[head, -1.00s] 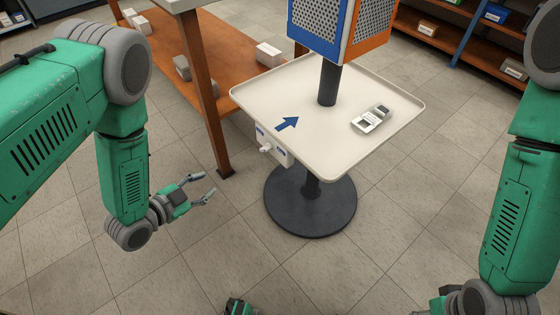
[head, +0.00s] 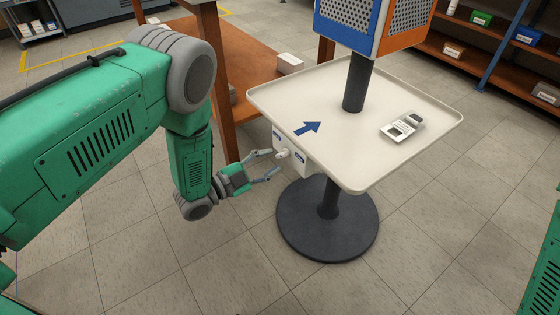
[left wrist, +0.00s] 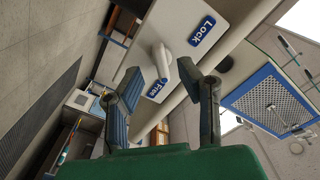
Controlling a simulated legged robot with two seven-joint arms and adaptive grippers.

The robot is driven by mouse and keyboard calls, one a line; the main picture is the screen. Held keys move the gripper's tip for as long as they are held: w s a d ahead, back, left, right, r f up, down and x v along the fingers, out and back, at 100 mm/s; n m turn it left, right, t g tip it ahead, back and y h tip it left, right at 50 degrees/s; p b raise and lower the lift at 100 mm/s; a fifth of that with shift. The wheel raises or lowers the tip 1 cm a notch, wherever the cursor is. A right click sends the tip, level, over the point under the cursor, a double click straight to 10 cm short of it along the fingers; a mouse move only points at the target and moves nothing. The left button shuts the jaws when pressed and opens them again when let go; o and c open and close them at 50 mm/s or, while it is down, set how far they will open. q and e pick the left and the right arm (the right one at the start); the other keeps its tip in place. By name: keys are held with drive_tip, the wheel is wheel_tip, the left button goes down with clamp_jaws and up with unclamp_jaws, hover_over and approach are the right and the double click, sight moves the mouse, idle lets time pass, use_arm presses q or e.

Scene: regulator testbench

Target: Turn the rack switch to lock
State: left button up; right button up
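The rack switch is a white knob (head: 283,154) on a white box (head: 300,160) under the left edge of the cream tray table. In the left wrist view the knob (left wrist: 162,62) appears between the fingertips, with a blue "Lock" label (left wrist: 202,30) and a blue "Free" label (left wrist: 155,90). The knob's handle points toward the Free side. My left gripper (head: 270,167) is open, its fingers to either side of the knob's line; it also shows in the left wrist view (left wrist: 158,72). I cannot tell whether a finger touches it. My right gripper is out of view.
The tray table (head: 355,185) stands on a black round base (head: 328,222). On it are a blue arrow (head: 307,128), a small grey device (head: 402,127) and a post with a perforated box (head: 375,20). A wooden shelf (head: 265,85) stands behind left. The front floor is clear.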

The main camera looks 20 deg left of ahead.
sight(278, 157)
use_arm(q)
drive_tip(key=shift+b+x, duration=0.45)
drive_tip(key=shift+x, duration=1.3)
clamp_jaws()
